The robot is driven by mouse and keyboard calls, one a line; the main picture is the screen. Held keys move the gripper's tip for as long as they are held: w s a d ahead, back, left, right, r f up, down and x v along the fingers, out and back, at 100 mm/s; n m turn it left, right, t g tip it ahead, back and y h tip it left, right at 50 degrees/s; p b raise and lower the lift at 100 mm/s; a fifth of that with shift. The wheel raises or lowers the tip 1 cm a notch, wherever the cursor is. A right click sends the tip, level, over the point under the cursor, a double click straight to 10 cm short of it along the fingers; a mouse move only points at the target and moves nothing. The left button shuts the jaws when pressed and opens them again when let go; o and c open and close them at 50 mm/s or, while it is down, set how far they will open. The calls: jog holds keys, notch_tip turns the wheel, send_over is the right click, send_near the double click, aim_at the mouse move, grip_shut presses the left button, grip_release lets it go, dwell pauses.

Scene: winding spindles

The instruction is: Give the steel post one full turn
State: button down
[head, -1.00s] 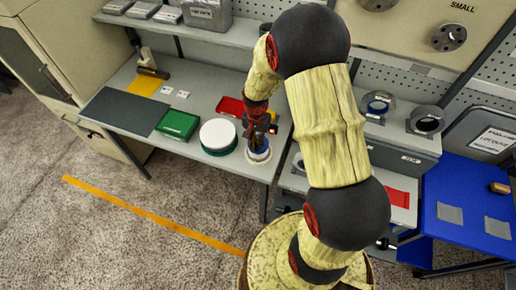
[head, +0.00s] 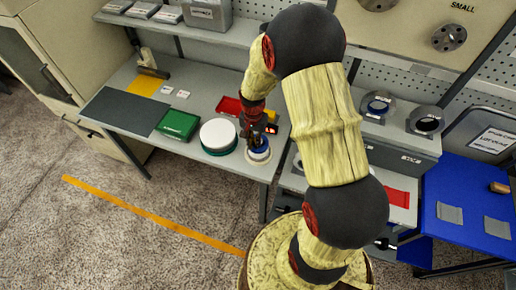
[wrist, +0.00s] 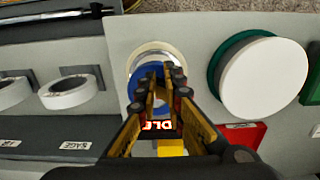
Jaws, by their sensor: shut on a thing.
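The spindle with a cream base (head: 258,158) and a blue ring stands near the front edge of the grey bench. In the wrist view the blue ring (wrist: 138,82) sits inside the cream base (wrist: 131,64). My gripper (head: 257,144) points down over the middle of this spindle. In the wrist view its fingertips (wrist: 163,70) are close together at the ring's centre, shut on the steel post. The post itself is mostly hidden by the fingers, so its turn angle cannot be read.
A white disc on a green base (head: 218,135) stands just left of the spindle. A green box (head: 178,125) and a dark mat (head: 122,111) lie further left. A red tray (head: 229,106) is behind. Two ring holders (head: 424,122) stand on the right shelf.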

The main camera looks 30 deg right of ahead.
jog(key=shift+w+r, duration=0.4)
jog(key=shift+w, duration=0.15)
jog(key=shift+s+r+p, duration=0.15)
jog(key=shift+r+p, duration=0.9)
jog(key=shift+r, duration=0.35)
jog(key=shift+s+r+p, duration=0.15)
jog(key=shift+r+p, duration=0.85)
jog(key=shift+r, duration=0.35)
jog(key=shift+a+f, duration=0.1)
